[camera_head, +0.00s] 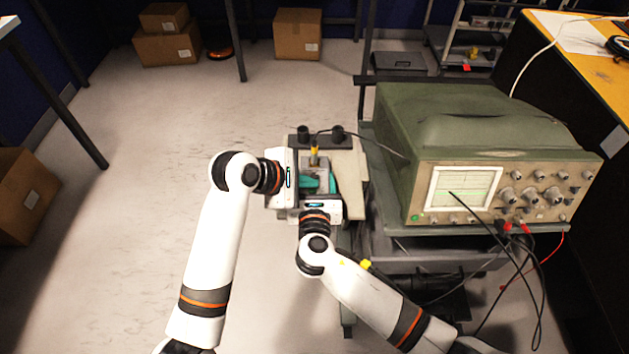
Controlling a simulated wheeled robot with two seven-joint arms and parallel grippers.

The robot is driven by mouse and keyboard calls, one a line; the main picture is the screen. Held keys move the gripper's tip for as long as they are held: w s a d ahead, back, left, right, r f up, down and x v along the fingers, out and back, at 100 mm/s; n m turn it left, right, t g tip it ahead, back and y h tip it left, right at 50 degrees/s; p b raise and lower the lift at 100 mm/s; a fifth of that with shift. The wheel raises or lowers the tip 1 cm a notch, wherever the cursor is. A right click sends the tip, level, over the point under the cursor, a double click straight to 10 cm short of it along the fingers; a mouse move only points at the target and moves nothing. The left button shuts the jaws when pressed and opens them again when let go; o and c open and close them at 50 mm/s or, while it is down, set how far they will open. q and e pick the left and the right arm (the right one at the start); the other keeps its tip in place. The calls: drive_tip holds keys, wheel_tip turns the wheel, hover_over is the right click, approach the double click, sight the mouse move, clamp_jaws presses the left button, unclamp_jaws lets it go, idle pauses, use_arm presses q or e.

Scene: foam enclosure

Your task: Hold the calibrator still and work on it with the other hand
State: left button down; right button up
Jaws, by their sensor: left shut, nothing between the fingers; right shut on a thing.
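The calibrator (351,175) appears to be the beige unit with two black knobs on its far edge, standing left of the oscilloscope. A yellow plug (315,153) with a dark cable sits near its middle. A teal part (310,184) shows between my grippers. My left gripper (304,181) comes in from the left, at the calibrator's left side, shut and empty. My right gripper (318,191) reaches in from the near side and is shut on what appears to be the calibrator. The gripper bodies hide the fingertips and the exact grip.
A green oscilloscope (490,135) stands on a dark cart (400,246) close to the right, its leads hanging in front. A yellow-topped bench (590,50) is at the far right. Cardboard boxes (298,34) stand at the back.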

use_arm(q)
drive_tip(key=shift+f, duration=0.15)
drive_tip(key=shift+f, duration=0.3)
drive_tip(key=shift+f, duration=0.25)
idle(0.4)
drive_tip(key=shift+r, duration=0.7)
wheel_tip(320, 180, up, 6)
idle(0.6)
